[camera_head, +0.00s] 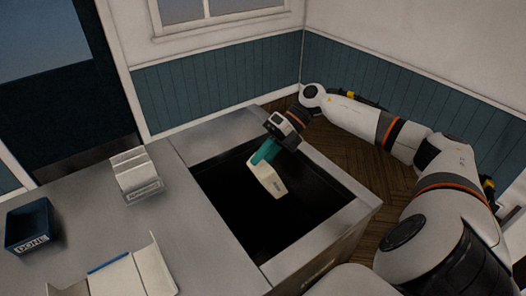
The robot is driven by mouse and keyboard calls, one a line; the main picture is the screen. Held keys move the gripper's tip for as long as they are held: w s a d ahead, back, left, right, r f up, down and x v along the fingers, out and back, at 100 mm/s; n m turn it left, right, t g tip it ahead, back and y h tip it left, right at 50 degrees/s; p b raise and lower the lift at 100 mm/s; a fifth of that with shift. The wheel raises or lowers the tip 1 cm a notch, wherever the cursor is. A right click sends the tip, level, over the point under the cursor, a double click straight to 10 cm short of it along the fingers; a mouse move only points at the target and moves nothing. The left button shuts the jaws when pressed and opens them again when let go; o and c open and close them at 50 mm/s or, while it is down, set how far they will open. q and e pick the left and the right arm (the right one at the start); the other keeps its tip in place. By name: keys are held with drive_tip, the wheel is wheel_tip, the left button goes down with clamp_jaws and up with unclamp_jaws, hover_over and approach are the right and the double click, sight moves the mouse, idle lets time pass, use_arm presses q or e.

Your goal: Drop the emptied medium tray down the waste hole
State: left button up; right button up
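A small cream tray (268,181) with dark print on one face hangs tilted over the waste hole (290,225), a large black rectangular opening in the grey metal counter. My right gripper (262,155), with teal fingers, points down over the far part of the hole. Its fingers meet the tray's upper end and look shut on it. The tray's inside cannot be made out. My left gripper is not in view.
A metal rim (318,238) frames the hole. On the counter to the left stand a white labelled holder (136,178), a dark blue bin marked DONE (28,226), and a pale open tray-like piece (125,277) with a blue strip. Walls are behind.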

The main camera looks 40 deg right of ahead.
drive_tip(key=shift+o, duration=0.5)
drive_tip(key=b+v, duration=0.2)
drive_tip(key=v, duration=1)
drive_tip(key=shift+b, duration=0.35)
